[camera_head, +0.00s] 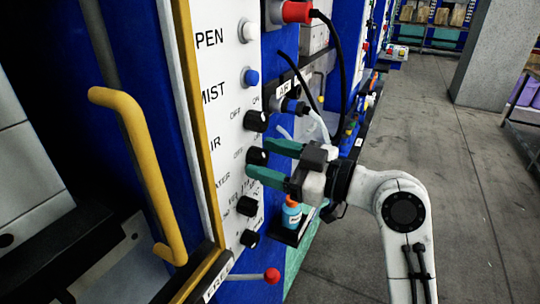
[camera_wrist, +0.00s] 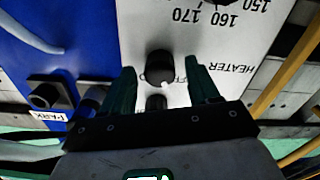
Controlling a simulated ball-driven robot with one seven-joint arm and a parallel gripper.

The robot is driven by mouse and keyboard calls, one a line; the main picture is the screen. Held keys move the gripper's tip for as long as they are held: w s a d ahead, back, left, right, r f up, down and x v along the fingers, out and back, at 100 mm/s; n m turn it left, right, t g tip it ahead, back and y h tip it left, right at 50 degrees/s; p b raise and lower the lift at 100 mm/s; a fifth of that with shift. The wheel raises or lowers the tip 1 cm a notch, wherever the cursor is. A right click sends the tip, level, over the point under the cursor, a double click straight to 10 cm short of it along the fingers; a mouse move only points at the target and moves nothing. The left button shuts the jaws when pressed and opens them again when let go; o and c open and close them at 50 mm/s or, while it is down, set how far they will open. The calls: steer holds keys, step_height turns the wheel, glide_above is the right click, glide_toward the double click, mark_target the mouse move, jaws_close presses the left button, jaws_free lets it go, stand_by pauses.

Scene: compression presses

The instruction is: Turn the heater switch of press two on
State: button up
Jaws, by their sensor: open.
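The heater switch is a black rotary knob (camera_head: 257,156) on the white control panel (camera_head: 228,120), in line with the partly hidden HEATER lettering. In the wrist view the heater knob (camera_wrist: 160,64) appears beside the upside-down word HEATER, with a small white mark on its lower edge. My gripper (camera_head: 260,159) has teal fingers, open, one on each side of this knob. In the wrist view the open fingertips (camera_wrist: 162,74) also flank it, with gaps visible on both sides. I cannot tell how deep the fingers reach. The panel's press number is not readable.
A similar black knob (camera_head: 256,121) sits above, and two more (camera_head: 247,206) (camera_head: 249,238) below. A yellow handle (camera_head: 140,170) stands left of the panel. A red-tipped lever (camera_head: 271,275) juts out below. An orange-capped blue bottle (camera_head: 291,216) is near my gripper. Floor is open on the right.

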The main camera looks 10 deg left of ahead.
steer(key=shift+a, duration=0.1)
steer(key=c, duration=1)
steer(key=shift+c, duration=0.2)
steer(key=m+p, duration=0.3)
steer(key=m, duration=0.3)
steer(key=shift+r+m, duration=0.15)
steer(key=shift+m, duration=0.15)
steer(key=m+p, duration=0.3)
steer(key=shift+w+m, duration=0.1)
steer(key=shift+m, duration=0.3)
steer(key=shift+m+p, duration=0.5)
steer(key=shift+m, duration=0.2)
steer(key=shift+f, duration=0.2)
